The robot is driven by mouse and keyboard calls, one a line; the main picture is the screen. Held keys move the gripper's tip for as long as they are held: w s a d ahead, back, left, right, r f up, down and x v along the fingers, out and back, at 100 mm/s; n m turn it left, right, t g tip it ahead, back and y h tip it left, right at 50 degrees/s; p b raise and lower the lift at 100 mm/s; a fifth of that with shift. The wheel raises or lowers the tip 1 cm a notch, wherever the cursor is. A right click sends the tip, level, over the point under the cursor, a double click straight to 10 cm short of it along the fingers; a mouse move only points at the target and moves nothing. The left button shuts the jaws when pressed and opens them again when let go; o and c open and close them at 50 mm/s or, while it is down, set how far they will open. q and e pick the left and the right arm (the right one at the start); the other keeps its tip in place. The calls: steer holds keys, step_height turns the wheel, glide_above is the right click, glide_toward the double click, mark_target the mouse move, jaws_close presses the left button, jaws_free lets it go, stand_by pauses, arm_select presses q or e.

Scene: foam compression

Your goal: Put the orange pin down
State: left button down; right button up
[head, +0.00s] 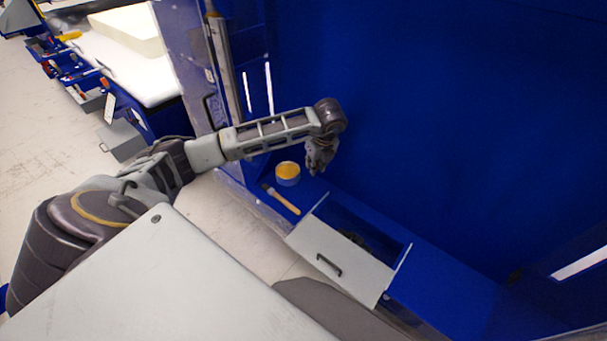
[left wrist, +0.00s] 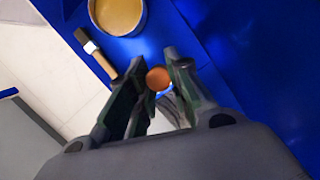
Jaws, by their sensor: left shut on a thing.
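My left gripper (head: 318,168) points down above the blue bench top, to the right of a yellow-filled tin in the head view. In the left wrist view its fingers (left wrist: 157,85) are shut on the orange pin (left wrist: 158,78), whose round orange end shows between them. The rest of the pin is mostly hidden by the fingers, and I cannot tell whether it touches the surface. In the head view the pin cannot be made out. My right gripper is in neither view.
The tin (head: 288,171) and a brush (head: 283,200) lie near the bench's front edge. An open drawer (head: 338,262) with a grey front juts out to the right. A tall blue panel (head: 450,110) stands behind. A white table with a foam block (head: 128,28) is at upper left.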

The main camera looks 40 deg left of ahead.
arm_select(q)
steer(key=x, duration=0.3)
steer(key=d+x, duration=0.1)
steer(key=x, duration=0.1)
steer(key=shift+s+f+p, duration=0.25)
steer(key=shift+f+p, duration=0.1)
steer(key=shift+p, duration=0.05)
steer(key=shift+d+p+x, duration=0.15)
steer(key=shift+d+x, duration=0.05)
steer(key=shift+x, duration=0.7)
steer(key=shift+d+p+x, duration=0.15)
steer(key=shift+d+x, duration=0.05)
steer(key=shift+x, duration=0.7)
steer(key=shift+s+f, duration=0.15)
steer(key=shift+s, duration=0.05)
steer(key=shift+f, duration=0.15)
